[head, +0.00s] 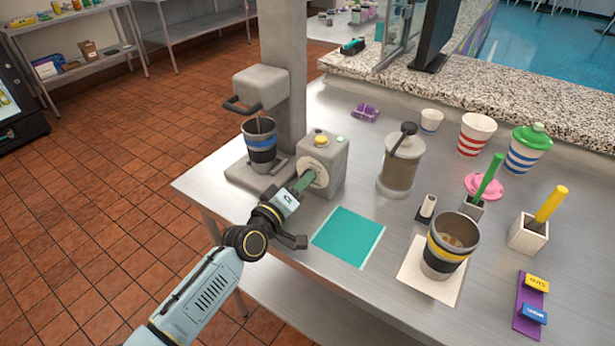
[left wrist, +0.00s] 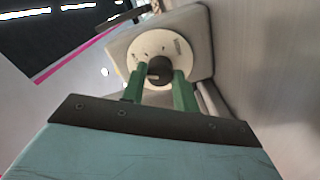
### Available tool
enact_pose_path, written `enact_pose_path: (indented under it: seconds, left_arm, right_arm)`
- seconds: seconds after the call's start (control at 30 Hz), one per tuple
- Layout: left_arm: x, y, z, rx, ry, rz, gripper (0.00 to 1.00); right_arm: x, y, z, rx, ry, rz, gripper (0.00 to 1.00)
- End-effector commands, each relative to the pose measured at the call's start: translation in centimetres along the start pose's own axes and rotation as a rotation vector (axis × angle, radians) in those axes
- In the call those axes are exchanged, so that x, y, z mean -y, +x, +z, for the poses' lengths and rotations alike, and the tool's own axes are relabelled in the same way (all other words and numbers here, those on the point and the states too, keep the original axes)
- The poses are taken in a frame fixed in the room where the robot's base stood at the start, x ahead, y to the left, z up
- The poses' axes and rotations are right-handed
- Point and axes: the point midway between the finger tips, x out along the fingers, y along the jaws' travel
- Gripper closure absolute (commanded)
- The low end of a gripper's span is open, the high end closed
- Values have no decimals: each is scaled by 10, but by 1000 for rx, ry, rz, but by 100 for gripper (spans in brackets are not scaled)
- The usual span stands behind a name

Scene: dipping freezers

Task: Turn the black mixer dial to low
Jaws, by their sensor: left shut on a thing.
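The mixer's control box (head: 326,160) stands on the steel counter, with a yellow and a green button on top. Its front has a round pale dial plate (head: 312,172) with small marks, which also shows in the left wrist view (left wrist: 178,48). The black dial (left wrist: 160,70) sits in the middle of that plate, partly covered by green fingers. My left gripper (head: 304,181) reaches it from the front left; in the left wrist view its fingers (left wrist: 160,82) are shut on the dial. The dial's setting is too small to read. My right gripper is not in view.
The mixer stand (head: 283,80) holds a dark cup with a blue band (head: 260,150) left of the box. A jar (head: 399,165) stands to the right. A teal mat (head: 348,237) lies in front. A yellow-banded cup (head: 450,245) stands on a pale mat.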

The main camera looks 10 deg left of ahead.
Motion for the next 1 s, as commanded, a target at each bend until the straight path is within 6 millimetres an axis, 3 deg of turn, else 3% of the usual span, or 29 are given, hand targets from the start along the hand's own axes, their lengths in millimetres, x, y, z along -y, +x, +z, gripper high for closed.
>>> enact_pose_path:
  seconds: [0.17, 0.47, 0.63, 0.67, 0.73, 1.0]
  left_arm:
    - [-1, 0, -1, 0, 229, -1, 92]
    - [0, 0, 0, 0, 260, -1, 92]
    - [-1, 0, -2, 0, 465, -1, 92]
    - [-1, 0, -1, 0, 490, 0, 68]
    - [1, 0, 0, 1, 482, -1, 58]
    - [4, -2, 3, 9, 479, -7, 56]
  right_arm:
    - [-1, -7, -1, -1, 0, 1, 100]
    - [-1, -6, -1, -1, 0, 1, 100]
    - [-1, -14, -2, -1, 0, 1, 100]
    - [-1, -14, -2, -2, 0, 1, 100]
    - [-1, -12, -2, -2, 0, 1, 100]
    - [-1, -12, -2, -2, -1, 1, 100]
